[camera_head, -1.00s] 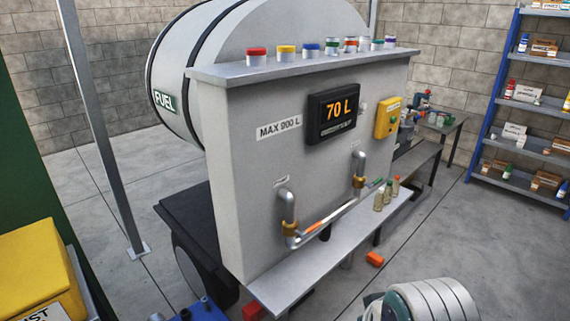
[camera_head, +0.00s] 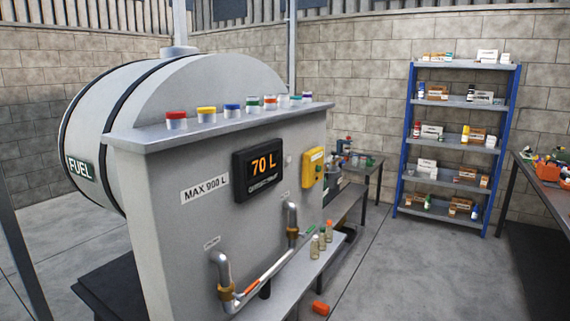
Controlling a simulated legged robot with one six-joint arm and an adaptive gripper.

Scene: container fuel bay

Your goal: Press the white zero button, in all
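The fuel tank's grey front panel (camera_head: 160,235) stands left of centre. A black display (camera_head: 258,170) on it reads "70 L" in orange. A small pale spot (camera_head: 287,160) sits just right of the display; it is too small to tell whether it is the white zero button. A yellow box (camera_head: 312,167) with a white label and a dark spot on its face is mounted further right. My gripper is not in view.
Several colour-capped jars (camera_head: 232,111) stand on the panel's top ledge. Bent pipes (camera_head: 224,268) stick out below the display. Small bottles (camera_head: 314,246) stand on the low shelf. A blue shelf rack (camera_head: 458,145) and a dark table (camera_head: 538,185) are right.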

